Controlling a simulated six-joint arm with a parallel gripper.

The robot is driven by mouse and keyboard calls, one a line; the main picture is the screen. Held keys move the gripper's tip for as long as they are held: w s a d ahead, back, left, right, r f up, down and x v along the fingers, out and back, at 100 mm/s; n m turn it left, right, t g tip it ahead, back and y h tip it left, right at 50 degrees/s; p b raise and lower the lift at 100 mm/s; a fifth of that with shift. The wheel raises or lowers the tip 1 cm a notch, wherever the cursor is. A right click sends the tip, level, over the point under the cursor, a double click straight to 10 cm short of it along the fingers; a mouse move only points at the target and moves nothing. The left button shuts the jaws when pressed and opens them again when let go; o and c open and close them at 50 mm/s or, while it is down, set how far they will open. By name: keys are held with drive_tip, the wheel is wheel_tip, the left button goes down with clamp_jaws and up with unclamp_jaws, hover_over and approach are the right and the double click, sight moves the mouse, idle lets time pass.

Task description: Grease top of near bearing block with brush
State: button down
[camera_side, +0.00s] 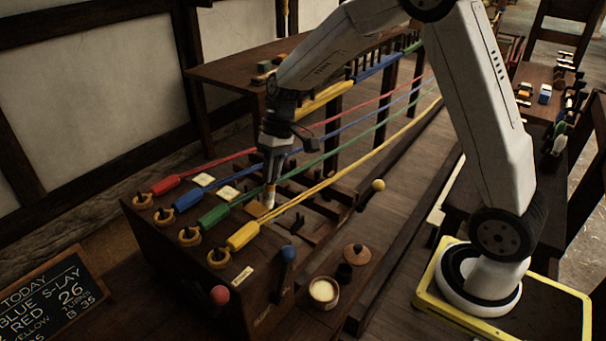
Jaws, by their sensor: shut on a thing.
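My gripper (272,152) points down over the strands just behind the dark headstock box. It is shut on a slim pale-tipped thing (269,196), which looks like the brush and hangs roughly upright. A small tan block (257,209) sits just below and left of the brush's lower end. I cannot tell whether the two touch, or whether this block is the near bearing block. An open round pot (323,291) with pale contents, probably the grease, stands to the right of the headstock. Its bristle end is too small to make out.
Red, blue, green and yellow strands run from colored spools (242,236) on the headstock (185,265) toward the upper right. A wooden lid (357,253) lies behind the pot.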

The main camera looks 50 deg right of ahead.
drive_tip(key=a+r+t, duration=0.1)
drive_tip(key=a+r, duration=0.2)
drive_tip(key=r, duration=0.5)
drive_tip(key=a+r+t, duration=0.1)
drive_tip(key=a+r, duration=0.2)
drive_tip(key=r, duration=0.6)
drive_tip(key=shift+s+r+t+h, duration=0.25)
drive_tip(key=shift+t+h, duration=0.05)
drive_tip(key=shift+f, duration=0.15)
drive_tip(key=shift+f, duration=2.4)
